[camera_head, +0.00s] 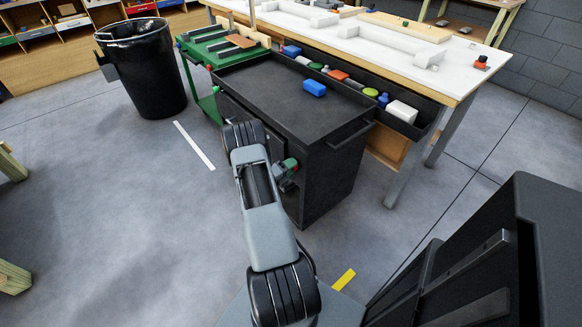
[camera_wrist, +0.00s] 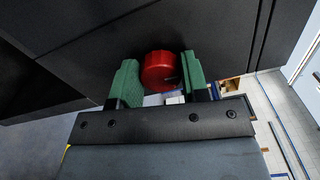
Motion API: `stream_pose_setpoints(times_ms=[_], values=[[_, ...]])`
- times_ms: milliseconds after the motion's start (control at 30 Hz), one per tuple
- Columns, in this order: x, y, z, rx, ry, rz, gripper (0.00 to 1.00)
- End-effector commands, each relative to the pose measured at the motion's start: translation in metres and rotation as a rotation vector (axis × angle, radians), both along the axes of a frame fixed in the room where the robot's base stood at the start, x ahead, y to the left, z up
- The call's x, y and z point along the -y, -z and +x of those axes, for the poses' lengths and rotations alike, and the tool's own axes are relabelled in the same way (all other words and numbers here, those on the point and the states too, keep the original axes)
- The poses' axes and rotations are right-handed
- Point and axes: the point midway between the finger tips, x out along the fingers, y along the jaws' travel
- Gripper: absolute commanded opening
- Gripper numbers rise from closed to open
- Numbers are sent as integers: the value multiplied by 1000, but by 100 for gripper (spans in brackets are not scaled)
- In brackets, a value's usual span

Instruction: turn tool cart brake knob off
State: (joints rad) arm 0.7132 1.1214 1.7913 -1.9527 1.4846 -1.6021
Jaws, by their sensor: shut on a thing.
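The black tool cart (camera_head: 335,180) stands in the middle of the head view, with a tray-like top and a handle bar on its right end. The red round brake knob (camera_wrist: 159,71) sits against the cart's dark side (camera_wrist: 95,40) in the wrist view. My gripper (camera_wrist: 160,82) has green fingers, one on each side of the knob, and is shut on it. In the head view my gripper (camera_head: 288,170) is low beside the cart's near side, and the arm and fingers mostly hide the knob there. The knob's markings cannot be made out.
A blue block (camera_head: 314,88) lies on the cart top. A white-topped workbench (camera_head: 400,65) with a tray of small items stands right behind the cart. A green cart (camera_head: 207,103) and black bin (camera_head: 150,75) stand at left. The floor to the left is open.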

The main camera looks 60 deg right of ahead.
Motion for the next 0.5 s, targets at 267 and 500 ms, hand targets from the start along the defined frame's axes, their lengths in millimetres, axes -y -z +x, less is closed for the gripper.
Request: stream_pose_setpoints(times_ms=[267,500], values=[[-1,2,0,-4,-3,5,53],[0,1,-1,-1,2,2,67]])
